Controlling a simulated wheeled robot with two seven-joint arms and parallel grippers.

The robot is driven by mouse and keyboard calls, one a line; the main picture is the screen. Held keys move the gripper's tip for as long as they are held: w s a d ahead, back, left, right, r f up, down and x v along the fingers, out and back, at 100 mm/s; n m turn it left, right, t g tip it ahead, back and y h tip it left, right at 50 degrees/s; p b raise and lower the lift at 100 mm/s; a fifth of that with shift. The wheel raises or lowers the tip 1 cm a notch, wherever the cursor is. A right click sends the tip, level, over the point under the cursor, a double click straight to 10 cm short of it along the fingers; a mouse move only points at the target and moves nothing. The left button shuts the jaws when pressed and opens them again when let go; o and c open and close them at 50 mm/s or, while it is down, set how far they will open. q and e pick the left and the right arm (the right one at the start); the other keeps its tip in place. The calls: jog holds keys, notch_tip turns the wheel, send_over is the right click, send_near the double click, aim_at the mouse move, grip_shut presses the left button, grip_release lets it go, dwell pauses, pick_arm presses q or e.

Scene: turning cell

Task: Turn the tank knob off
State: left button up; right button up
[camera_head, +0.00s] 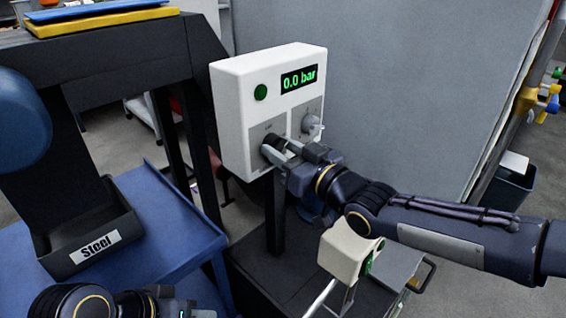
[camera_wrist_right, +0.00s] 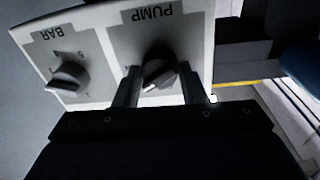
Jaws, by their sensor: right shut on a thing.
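The white control box (camera_head: 228,112) has a green display (camera_head: 299,79) reading "0.0 bar". Its left black knob (camera_head: 273,141) is partly hidden by my right gripper (camera_head: 280,153). In the right wrist view, this knob (camera_wrist_right: 159,68) sits under an upside-down "PUMP" label, with a light pointer mark on its lower edge. The fingers of my right gripper (camera_wrist_right: 158,88) stand on both sides of it, shut on it. No label reading "tank" is legible. My left gripper (camera_head: 165,303) shows only partly at the bottom edge; its fingertips are not clear.
A second knob (camera_wrist_right: 69,77), labelled "BAR", sits beside the pump knob; it also shows in the head view (camera_head: 312,124). A round green button or lamp (camera_head: 261,92) is left of the display. A black "Steel" bin (camera_head: 118,220) stands on a blue surface (camera_head: 165,215).

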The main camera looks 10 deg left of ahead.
jog(key=n+b, duration=0.2)
jog(key=n, duration=0.1)
jog(key=shift+f, duration=0.25)
jog(key=n+b, duration=0.1)
jog(key=n, duration=0.2)
jog(key=shift+y+b, duration=0.3)
jog(key=shift+n+b, duration=1)
jog(key=shift+n, duration=2.4)
jog(key=shift+g+y, duration=0.3)
jog(key=shift+g, duration=0.1)
jog(key=o, duration=1)
jog(key=shift+r, duration=0.1)
